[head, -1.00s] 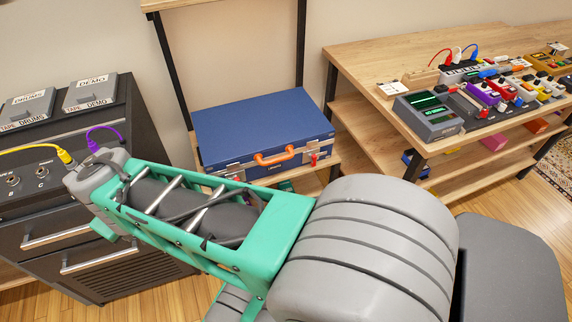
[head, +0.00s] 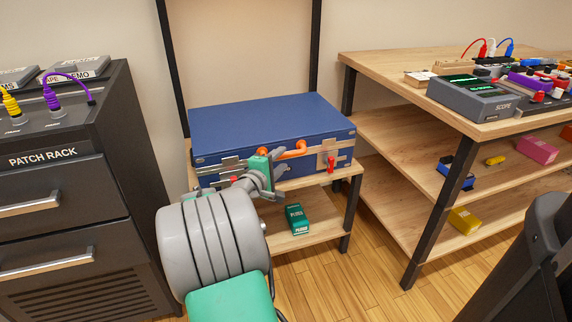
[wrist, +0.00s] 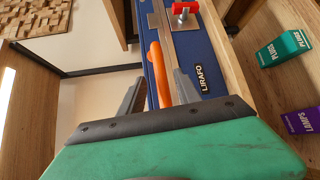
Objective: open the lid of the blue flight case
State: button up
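The blue flight case (head: 265,122) lies flat on a small wooden shelf, its lid down. An orange handle (head: 290,150) is on its front, with metal latches and a red tab (head: 331,164) on the right; another red tab (head: 234,180) shows on the left, partly hidden by my arm. My gripper (head: 268,178) is in front of the case at the handle's left part. In the wrist view my gripper (wrist: 158,95) is open, its fingers on either side of the orange handle (wrist: 158,75). I cannot tell whether they touch it. The case's front (wrist: 198,60) also shows.
A green box (head: 297,219) sits on the lower shelf; a purple box (wrist: 299,120) shows beside it in the wrist view. The black patch rack (head: 65,190) is on the left. A wooden bench (head: 400,70) with electronics is on the right. Black uprights rise behind the case.

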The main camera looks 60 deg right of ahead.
aim_at(284, 157)
jog(key=d, duration=0.3)
jog(key=d+b, duration=0.1)
jog(key=shift+d+f, duration=0.25)
jog(key=shift+f, duration=0.15)
jog(key=shift+c, duration=0.4)
grip_shut()
dwell(0.6)
